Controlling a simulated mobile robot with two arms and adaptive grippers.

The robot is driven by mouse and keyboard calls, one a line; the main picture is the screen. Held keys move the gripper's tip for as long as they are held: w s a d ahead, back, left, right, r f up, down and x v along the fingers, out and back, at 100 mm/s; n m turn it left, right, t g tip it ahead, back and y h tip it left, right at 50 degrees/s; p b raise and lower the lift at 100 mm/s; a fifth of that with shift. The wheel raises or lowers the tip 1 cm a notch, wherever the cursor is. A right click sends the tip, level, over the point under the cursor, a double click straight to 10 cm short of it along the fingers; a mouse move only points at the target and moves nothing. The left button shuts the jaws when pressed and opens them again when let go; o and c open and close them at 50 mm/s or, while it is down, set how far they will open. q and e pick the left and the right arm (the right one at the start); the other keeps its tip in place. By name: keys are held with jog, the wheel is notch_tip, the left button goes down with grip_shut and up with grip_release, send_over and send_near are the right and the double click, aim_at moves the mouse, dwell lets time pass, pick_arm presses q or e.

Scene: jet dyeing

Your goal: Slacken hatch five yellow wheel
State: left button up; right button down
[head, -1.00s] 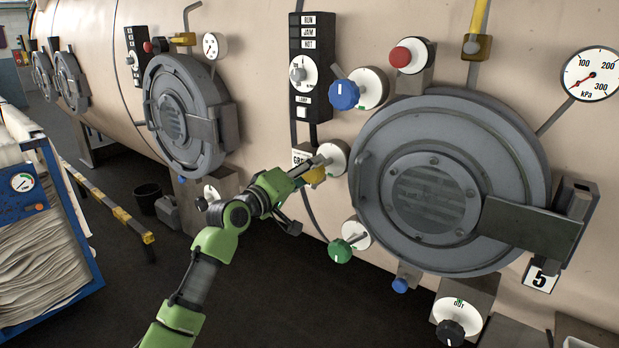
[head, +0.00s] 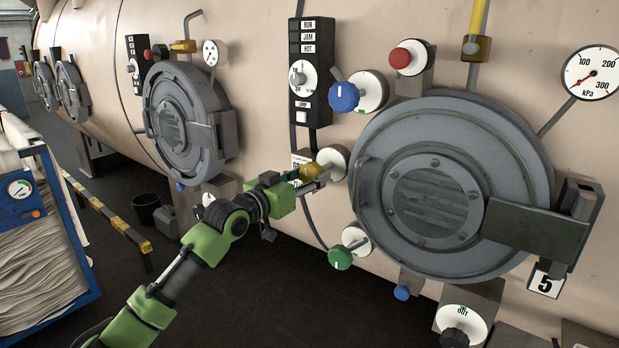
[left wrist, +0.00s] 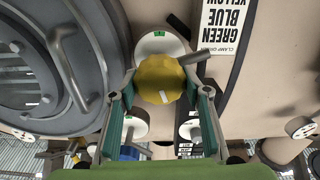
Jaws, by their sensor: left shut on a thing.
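The yellow wheel (head: 309,172) sits to the left of hatch five (head: 452,185), in front of a white round dial plate (head: 334,161). My left gripper (head: 312,176) is at the wheel, with its arm coming from the lower left. In the left wrist view the yellow wheel (left wrist: 160,78) lies between the two fingers of my left gripper (left wrist: 160,92), which is shut on it. A white mark shows on the wheel's face. A label plate with "5" (head: 545,284) hangs at the lower right of the hatch. My right gripper is not in view.
A blue knob (head: 343,96) and a red knob (head: 400,58) stand above the wheel. A green knob (head: 340,258) is below it. Another hatch (head: 180,118) is to the left. A blue cart (head: 75,235) stands at far left.

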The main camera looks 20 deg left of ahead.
pick_arm(q)
jog(key=shift+f+m, duration=0.2)
jog(key=shift+m, duration=1.5)
jog(key=shift+p, duration=0.3)
jog(key=o, duration=1.1)
jog(key=shift+r, duration=0.1)
jog(key=shift+s, duration=0.1)
jog(key=v, duration=1.2)
